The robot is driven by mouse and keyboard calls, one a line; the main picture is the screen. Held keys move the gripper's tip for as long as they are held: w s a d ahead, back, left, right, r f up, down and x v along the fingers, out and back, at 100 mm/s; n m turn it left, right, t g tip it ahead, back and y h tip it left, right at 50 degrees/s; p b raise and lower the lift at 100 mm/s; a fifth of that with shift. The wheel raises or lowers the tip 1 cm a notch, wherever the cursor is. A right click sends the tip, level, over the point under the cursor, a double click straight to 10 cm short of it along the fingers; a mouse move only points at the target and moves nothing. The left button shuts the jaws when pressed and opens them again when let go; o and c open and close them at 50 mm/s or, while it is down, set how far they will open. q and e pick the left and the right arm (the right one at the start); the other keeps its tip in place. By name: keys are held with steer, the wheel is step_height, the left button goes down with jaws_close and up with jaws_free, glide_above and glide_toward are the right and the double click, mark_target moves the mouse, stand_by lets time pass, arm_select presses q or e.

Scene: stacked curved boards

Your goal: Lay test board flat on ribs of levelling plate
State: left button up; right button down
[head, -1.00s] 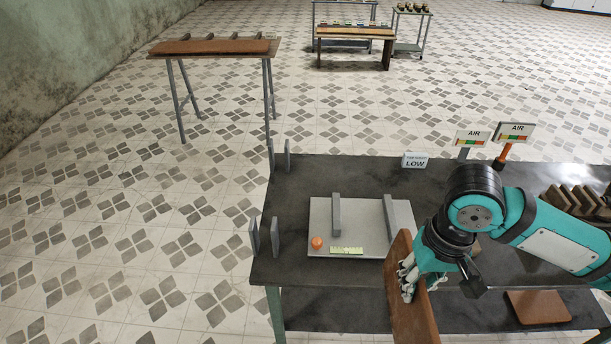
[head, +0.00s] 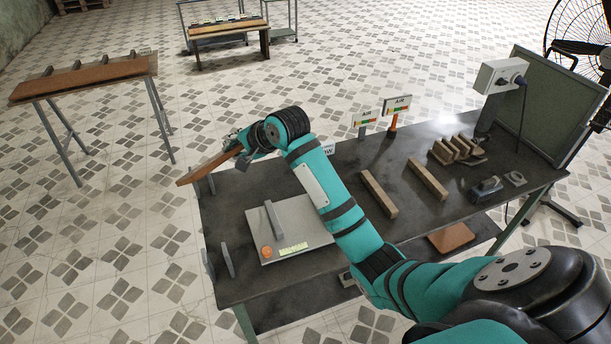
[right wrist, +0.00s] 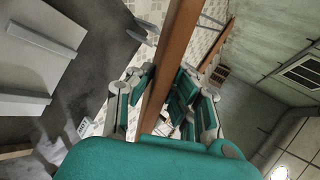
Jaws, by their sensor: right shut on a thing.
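The test board (head: 207,168) is a brown wooden board held in my right gripper (head: 236,148) over the far left corner of the dark table. My right gripper is shut on it; in the right wrist view the board (right wrist: 176,55) stands on edge between the gripper's fingers (right wrist: 157,104). The levelling plate (head: 300,226) is a light grey plate on the table, nearer than the held board. One grey rib (head: 273,219) shows on it; my right arm covers the plate's right part. The plate also shows in the right wrist view (right wrist: 32,66). My left gripper is not in view.
An orange ball (head: 267,252) and a yellow-green strip (head: 293,249) lie at the plate's near edge. Thin grey uprights (head: 227,260) stand along the table's left edge. A side stand (head: 80,76) bears another brown board.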

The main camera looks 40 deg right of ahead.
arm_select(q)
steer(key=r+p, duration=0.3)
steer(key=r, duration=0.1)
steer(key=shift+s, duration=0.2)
arm_select(e)
steer(key=s+d+f+m+t+h, duration=0.1)
steer(key=s+d+f+m+h, duration=0.2)
steer(key=d+f, duration=0.4)
steer(key=s+d+f+m+t+h, duration=0.2)
steer(key=s+d+f+m+h, duration=0.1)
steer(key=d+f, duration=0.4)
steer(key=shift+s+d, duration=0.45)
steer(key=shift+s, duration=0.45)
steer(key=shift+a, duration=0.1)
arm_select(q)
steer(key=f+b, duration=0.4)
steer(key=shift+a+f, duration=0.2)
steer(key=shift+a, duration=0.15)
arm_select(e)
step_height(320, 180, down, 7)
steer(key=shift+f, duration=0.15)
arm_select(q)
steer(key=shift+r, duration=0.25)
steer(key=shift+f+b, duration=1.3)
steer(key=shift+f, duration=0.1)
arm_select(e)
steer(key=shift+f, duration=1.85)
